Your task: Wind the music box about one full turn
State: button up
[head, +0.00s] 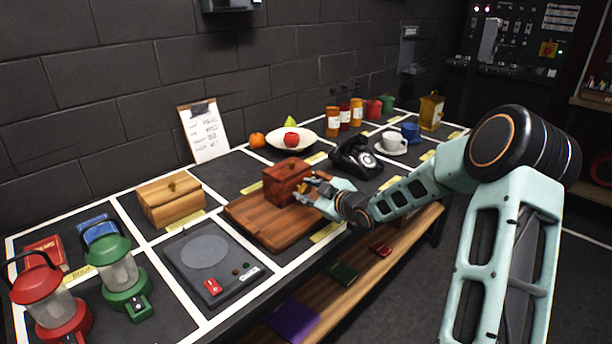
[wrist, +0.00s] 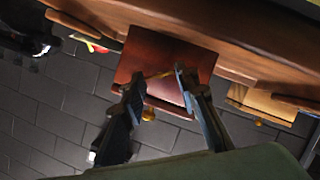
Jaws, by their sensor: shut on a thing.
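The music box is a reddish-brown wooden box (head: 284,180) standing on a wooden board (head: 262,228) on the table. In the wrist view the box (wrist: 170,45) lies just beyond my fingers. My gripper (head: 316,187) is at the box's right side in the head view. The exact contact is partly hidden by the fingers.
A black telephone (head: 355,158) stands close behind my gripper. A light wooden box (head: 170,200) is left of the music box, and a grey device (head: 205,250) is in front. A fruit bowl (head: 283,138) and a cup (head: 390,142) are farther back. Lanterns (head: 118,268) stand front left.

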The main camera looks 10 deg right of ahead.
jog(key=m+p, duration=0.1)
jog(key=p, duration=0.4)
jog(key=r+m+g+y+p, duration=0.1)
jog(key=m+p, duration=0.1)
jog(key=p, duration=0.4)
jog(key=shift+w+d+g+y, duration=0.15)
jog(key=shift+d+g+y, duration=0.05)
jog(key=shift+g+y, duration=0.1)
jog(key=m+g+y+p, duration=0.1)
jog(key=m+p, duration=0.1)
jog(key=p, duration=0.2)
jog(key=shift+w+f, duration=0.1)
jog(key=shift+f, duration=0.1)
jog(key=shift+d+f+m+y+p, duration=0.1)
jog(key=shift+f+m+y+p, duration=0.2)
jog(key=shift+m+y, duration=0.45)
jog(key=shift+w+d+f+m+g+y+b, duration=0.15)
jog(key=shift+m+g+y+b, duration=0.4)
jog(key=shift+m, duration=0.6)
jog(key=shift+d+f+m+g+y+b, duration=0.15)
jog(key=shift+m+y+b, duration=0.15)
jog(key=shift+m+b, duration=0.35)
jog(key=shift+a+m+g+y+b, duration=0.1)
jog(key=shift+m+y+b, duration=0.2)
jog(key=shift+m+b, duration=0.3)
jog(key=shift+w+d+m+y+b, duration=0.1)
jog(key=shift+m+y+b, duration=0.3)
jog(key=shift+m+b, duration=0.35)
jog(key=o, duration=1.1)
